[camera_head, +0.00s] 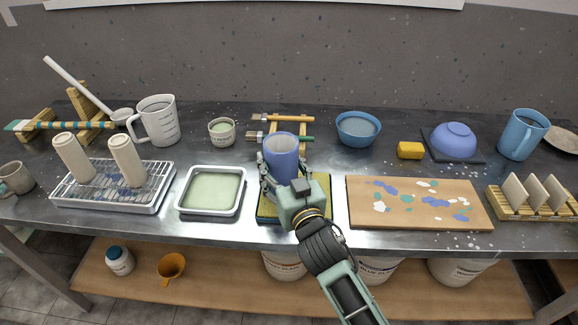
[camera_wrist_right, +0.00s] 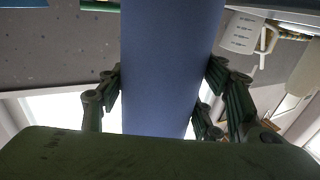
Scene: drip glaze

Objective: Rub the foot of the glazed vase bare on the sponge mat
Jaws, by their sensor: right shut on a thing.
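The glazed vase (camera_head: 281,157) is a blue, open-topped cylinder, standing upright over the sponge mat (camera_head: 267,211) in the middle of the table. My right gripper (camera_head: 279,186) is shut around the vase's sides. In the right wrist view the blue wall of the vase (camera_wrist_right: 170,65) fills the space between the fingers of my right gripper (camera_wrist_right: 165,92). The foot of the vase is hidden behind the gripper, so I cannot tell whether it touches the mat. My left gripper is not in view.
A glaze tray (camera_head: 238,207) lies left of the mat, and a paint-spotted board (camera_head: 365,217) lies right. Behind the vase is a wooden rest with brushes (camera_head: 293,118). A drying rack (camera_head: 64,202) holds two beige cylinders.

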